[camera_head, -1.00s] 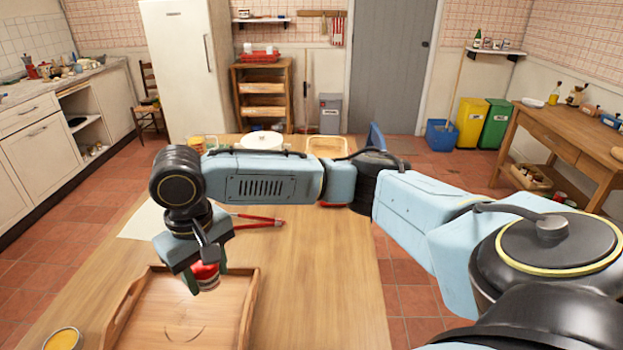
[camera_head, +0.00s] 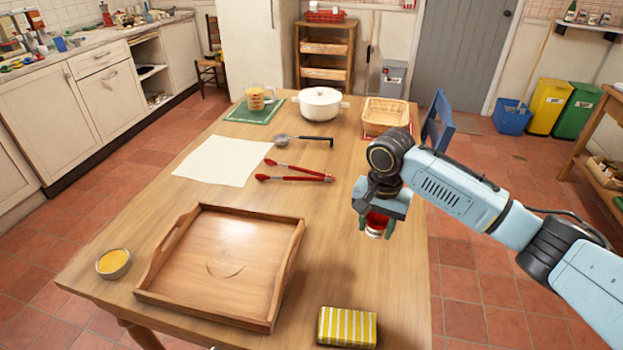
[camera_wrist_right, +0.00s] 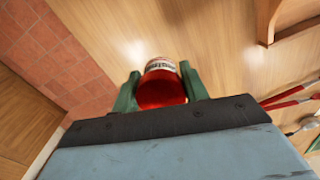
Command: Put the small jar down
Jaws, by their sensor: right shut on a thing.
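The small jar (camera_head: 376,226) has a red lid and a pale label. My right gripper (camera_head: 376,228) is shut on it, near the right edge of the wooden table (camera_head: 330,262). In the right wrist view the jar (camera_wrist_right: 161,88) sits upright between the two green fingers, its red lid towards the camera. The jar appears to be above bare table top; I cannot tell whether its base touches the wood. My left gripper is not in view.
A wooden tray (camera_head: 225,262) lies left of the jar. A yellow striped box (camera_head: 347,327) is at the front edge, red-handled tongs (camera_head: 295,172) and a ladle (camera_head: 305,140) behind. A basket (camera_head: 386,115) and white pot (camera_head: 320,104) stand farther back. The table around the jar is clear.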

